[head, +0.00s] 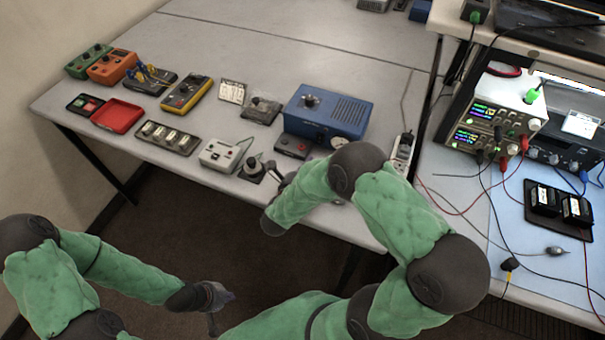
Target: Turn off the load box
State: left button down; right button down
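No label is readable, so I cannot tell for sure which device is the load box. A blue box (327,111) with a dark knob on its left and vent slots on its right stands toward the right of the left table. A small dark device with a round knob (252,165) sits near the front edge. My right gripper (274,172) is just right of this knob, partly hidden by its own arm; contact and finger opening are unclear. My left gripper (222,298) hangs low over the floor, away from the table, its fingers too small to read.
Left of the knob is a light grey switch unit (222,155). A yellow multimeter (187,93), red tray (117,116) and dark tray (167,138) lie further left. A lit power supply (498,115) with cables stands on the right bench. The left table's back is mostly clear.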

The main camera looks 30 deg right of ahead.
aim_at(316, 156)
jog(key=shift+b+x, duration=0.45)
jog(key=shift+x, duration=2.75)
jog(key=shift+w+d+f+b, duration=0.2)
jog(key=shift+d+f+b, duration=0.15)
jog(key=shift+b, duration=0.45)
jog(key=shift+r, duration=0.2)
jog(key=shift+p, duration=0.3)
